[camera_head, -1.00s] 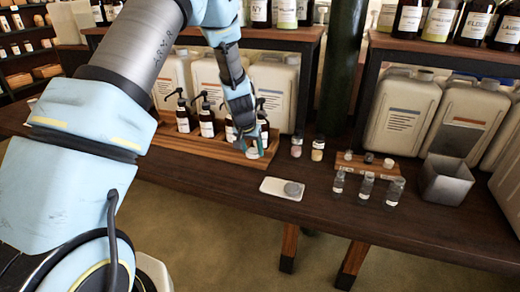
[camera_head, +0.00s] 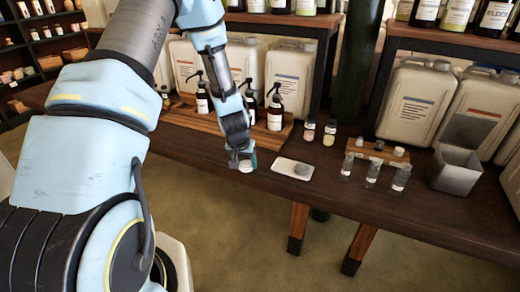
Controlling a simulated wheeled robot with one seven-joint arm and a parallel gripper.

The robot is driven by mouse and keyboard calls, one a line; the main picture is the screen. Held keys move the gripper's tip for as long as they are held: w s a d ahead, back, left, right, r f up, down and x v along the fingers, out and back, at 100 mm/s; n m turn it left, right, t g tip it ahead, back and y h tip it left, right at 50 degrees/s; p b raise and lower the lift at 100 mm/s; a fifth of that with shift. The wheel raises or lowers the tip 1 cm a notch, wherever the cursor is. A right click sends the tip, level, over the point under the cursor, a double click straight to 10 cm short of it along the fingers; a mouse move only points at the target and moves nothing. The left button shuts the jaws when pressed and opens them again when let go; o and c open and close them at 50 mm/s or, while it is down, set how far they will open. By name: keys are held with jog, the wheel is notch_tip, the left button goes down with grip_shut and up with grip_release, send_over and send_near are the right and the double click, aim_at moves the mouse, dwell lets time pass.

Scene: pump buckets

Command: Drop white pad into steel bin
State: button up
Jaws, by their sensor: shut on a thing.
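My gripper (camera_head: 242,159) is shut on a small white pad (camera_head: 246,166) and holds it near the front edge of the table, left of the white tray. The fingers hide part of the pad. The steel bin (camera_head: 456,172) is a grey, square, open-topped container at the right of the table, well apart from my gripper. Its inside is only partly visible.
A white tray (camera_head: 281,174) carries a grey disc (camera_head: 302,169). Three glass vials (camera_head: 372,174) and two small jars (camera_head: 319,132) stand between my gripper and the bin. Pump bottles (camera_head: 275,110) stand on a wooden board behind. Large canisters (camera_head: 415,100) line the back.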

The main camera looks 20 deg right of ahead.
jog(key=s+a+f+n, duration=0.2)
jog(key=a+f, duration=0.3)
jog(key=a, duration=0.4)
jog(key=s+a+f+n+y, duration=0.1)
jog(key=s+a+f+n, duration=0.1)
jog(key=a+f, duration=0.3)
jog(key=s+a+f+n+y, duration=0.1)
jog(key=a+f, duration=0.4)
jog(key=a, duration=0.8)
jog(key=s+n, duration=0.1)
jog(key=s, duration=0.1)
jog(key=shift+s, duration=0.4)
